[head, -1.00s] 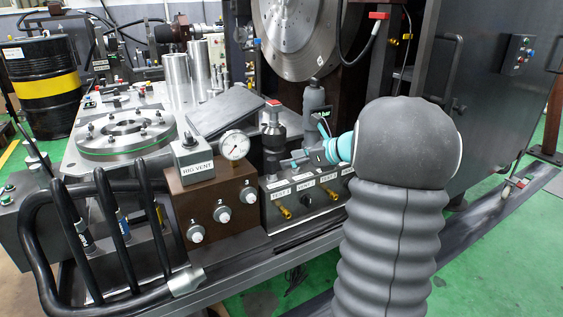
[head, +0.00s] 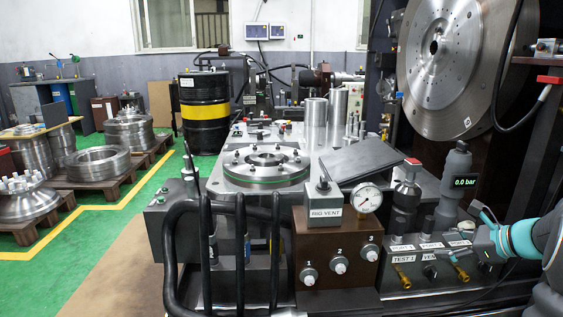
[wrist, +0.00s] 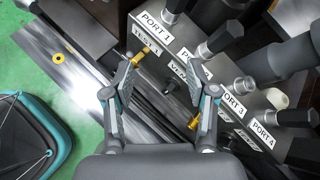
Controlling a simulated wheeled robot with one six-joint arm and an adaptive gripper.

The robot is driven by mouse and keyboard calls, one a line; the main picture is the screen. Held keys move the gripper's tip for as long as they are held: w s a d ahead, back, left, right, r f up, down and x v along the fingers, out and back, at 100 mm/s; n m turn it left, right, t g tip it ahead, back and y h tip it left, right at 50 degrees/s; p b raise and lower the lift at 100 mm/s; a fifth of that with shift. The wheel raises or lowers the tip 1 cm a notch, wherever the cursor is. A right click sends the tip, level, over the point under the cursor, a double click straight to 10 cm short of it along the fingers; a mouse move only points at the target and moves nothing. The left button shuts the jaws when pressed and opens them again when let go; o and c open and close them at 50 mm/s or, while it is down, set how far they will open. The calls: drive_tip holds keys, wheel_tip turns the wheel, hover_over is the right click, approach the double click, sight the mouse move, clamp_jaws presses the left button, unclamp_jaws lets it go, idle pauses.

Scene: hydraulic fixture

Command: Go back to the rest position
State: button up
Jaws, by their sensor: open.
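My gripper (wrist: 164,92) is open and empty in the wrist view. Its two fingers stand apart in front of the port block (wrist: 193,62), which carries labels such as PORT 1, PORT 3 and PORT 4. In the head view my gripper (head: 482,232) is at the right edge, close to the front right of the port block (head: 405,278). Its fingertips are small there, and I cannot tell whether they touch the block. Brass fittings (wrist: 140,57) show on the block's face by the left finger.
A brown RIG VENT box (head: 335,247) with a gauge (head: 368,199) stands left of the port block. Thick black hoses (head: 173,250) loop at the bench's front left. A grey gauge body reading 0.0 bar (head: 460,183) rises behind the block.

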drive_tip(key=s+a+f+n+g+h, duration=0.2)
drive_tip(key=s+a+n+g, duration=0.1)
drive_tip(key=s+a+n, duration=0.35)
drive_tip(key=s+a+f+n+g+h, duration=0.1)
drive_tip(key=s+a+f+n+g, duration=0.2)
drive_tip(key=s+a+n, duration=0.3)
drive_tip(key=s+a+r+n+t+h, duration=0.1)
drive_tip(key=s+a+r+n, duration=0.1)
drive_tip(key=s+a+n, duration=0.4)
drive_tip(key=s+a+r+n+t+h, duration=0.1)
drive_tip(key=s+a+r+n+h, duration=0.1)
drive_tip(key=s+a+n, duration=0.4)
drive_tip(key=shift+s+a+r+n+p, duration=0.3)
drive_tip(key=shift+a+r+n, duration=0.15)
drive_tip(key=shift+a+r, duration=0.4)
